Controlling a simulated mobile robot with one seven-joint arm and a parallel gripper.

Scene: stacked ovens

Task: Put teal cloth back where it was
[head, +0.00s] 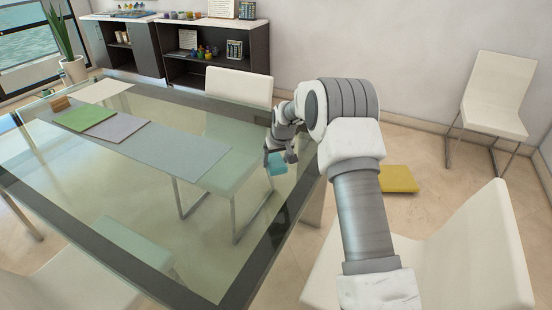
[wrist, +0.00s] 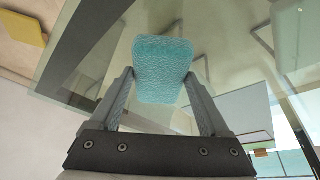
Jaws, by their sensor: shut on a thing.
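The teal cloth (head: 277,166) hangs below my gripper (head: 280,154) in the head view, over the right part of the glass table (head: 190,130). In the wrist view the teal cloth (wrist: 163,62) is a small rounded block shape between the two fingers of my gripper (wrist: 160,84). My gripper is shut on it. The gap between the cloth and the glass is hard to judge.
A grey runner (head: 185,152), a green mat (head: 86,117) and a grey mat (head: 118,128) lie on the table. White chairs (head: 238,86) stand around it. A yellow cushion (head: 400,179) lies on the floor at the right. Dark shelves stand behind. The table's right end looks clear.

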